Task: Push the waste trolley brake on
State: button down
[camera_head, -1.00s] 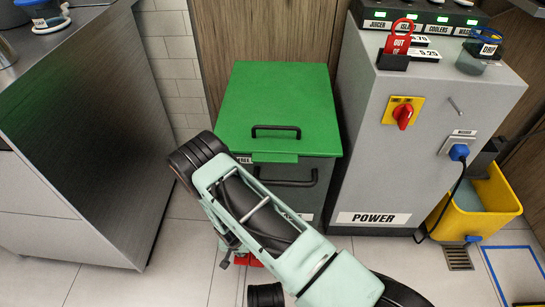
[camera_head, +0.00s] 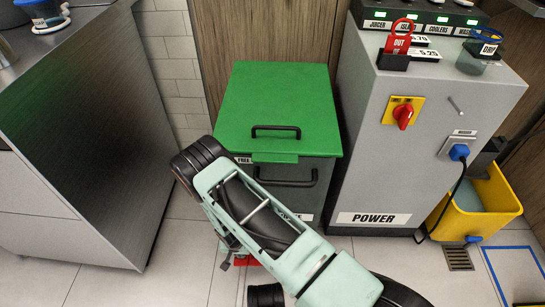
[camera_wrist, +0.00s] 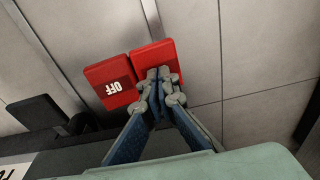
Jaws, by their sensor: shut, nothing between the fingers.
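The waste trolley (camera_head: 275,110) is a dark bin with a green lid and black handles in the head view. My arm hides its lower front. A bit of red (camera_head: 246,262) shows low behind my arm. In the wrist view, two red pedals lie side by side: the left one (camera_wrist: 103,73) is marked OFF, and the right one (camera_wrist: 148,58) is partly covered by my gripper. My gripper (camera_wrist: 158,74) is shut and empty, its fingertips over the right pedal. I cannot tell whether they touch it, or how far it is pressed. The gripper is hidden in the head view.
A grey power cabinet (camera_head: 375,165) stands close to the right of the trolley, with a yellow bucket (camera_head: 470,222) beyond it. A steel counter (camera_head: 85,130) is on the left. A black pedal-like part (camera_wrist: 35,112) shows at left in the wrist view. Tiled floor is around.

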notch_tip(320, 180, up, 7)
jog(key=p, duration=0.4)
dwell(0.7)
